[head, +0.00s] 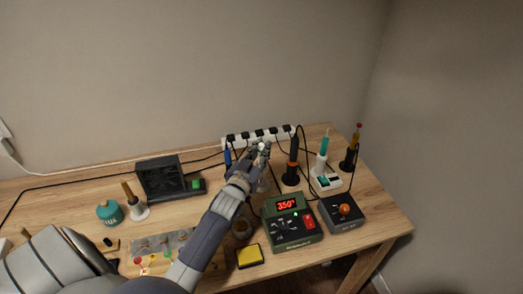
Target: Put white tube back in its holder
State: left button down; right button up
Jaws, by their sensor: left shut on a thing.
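My left gripper (261,150) is over the back middle of the bench, in front of the power strip. It is shut on a small whitish thing that shows between its fingertips; this looks like the white tube, mostly hidden by the fingers. A blue tool (228,157) stands close to the left of the gripper. My right gripper is not in view.
A black-and-orange iron (292,160) stands right of the gripper, with a teal-topped tool (322,150) and a red-topped tool (352,150) farther right. A green station (291,224) reading 350, a grey box (342,213) and a yellow sponge (249,256) lie in front. Cables run behind.

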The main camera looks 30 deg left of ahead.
pick_arm(q)
jog(key=shift+f+b, duration=0.4)
jog(key=shift+f, duration=0.4)
jog(key=c, duration=0.8)
grip_release()
jog(key=shift+r, duration=0.1)
notch_tip(320, 180, up, 11)
jog(key=p, duration=1)
jog(key=shift+p, duration=0.35)
